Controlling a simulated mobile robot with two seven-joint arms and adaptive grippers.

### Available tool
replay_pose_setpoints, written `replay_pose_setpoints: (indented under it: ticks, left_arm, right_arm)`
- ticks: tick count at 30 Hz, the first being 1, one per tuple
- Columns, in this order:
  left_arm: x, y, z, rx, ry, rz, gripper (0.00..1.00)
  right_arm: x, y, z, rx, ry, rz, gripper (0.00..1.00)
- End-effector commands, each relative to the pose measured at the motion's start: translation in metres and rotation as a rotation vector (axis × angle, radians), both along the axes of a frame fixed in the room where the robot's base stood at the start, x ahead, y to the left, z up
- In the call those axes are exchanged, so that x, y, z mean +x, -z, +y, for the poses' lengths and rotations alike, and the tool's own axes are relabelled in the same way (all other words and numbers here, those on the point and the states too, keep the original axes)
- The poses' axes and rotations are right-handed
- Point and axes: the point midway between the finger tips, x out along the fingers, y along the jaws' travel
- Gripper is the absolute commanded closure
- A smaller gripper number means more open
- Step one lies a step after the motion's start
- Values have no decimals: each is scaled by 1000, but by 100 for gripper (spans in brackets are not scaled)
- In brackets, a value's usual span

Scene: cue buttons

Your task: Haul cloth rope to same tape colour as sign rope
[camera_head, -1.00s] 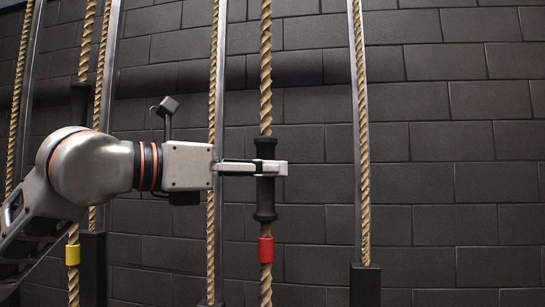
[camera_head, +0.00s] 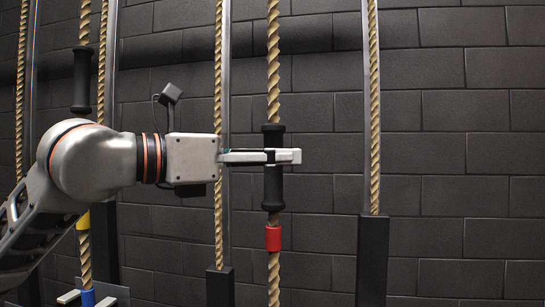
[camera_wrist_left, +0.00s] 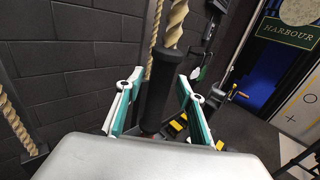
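A thick tan rope (camera_head: 273,90) hangs in front of the wall, with a black grip sleeve (camera_head: 273,188) and red tape (camera_head: 273,238) just below it.
Thinner ropes run along metal rails into dark posts (camera_head: 373,260) and (camera_head: 220,287). In the left wrist view a "HARBOUR" sign (camera_wrist_left: 287,33) hangs at the right above a blue panel. The wall right of the posts is bare.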

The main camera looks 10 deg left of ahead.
Motion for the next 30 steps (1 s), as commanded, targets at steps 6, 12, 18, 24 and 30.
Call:
replay_pose_setpoints:
  ticks: [6,12,18,24,30]
  left_arm:
    - [0,-1,1,-1,-1,-2,62]
    - [-11,-1,13,-1,-3,-2,62]
    - [-39,0,42,1,-4,-4,62]
    - [-66,0,68,1,-4,-2,62]
    - [-81,0,82,0,-1,-1,62]
  right_arm:
    - [-3,3,1,5,6,9,100]
    - [-2,2,1,5,6,6,100]
    - [-1,1,1,4,5,3,100]
    - [0,1,1,3,5,1,100]
    - [0,0,1,3,5,1,100]
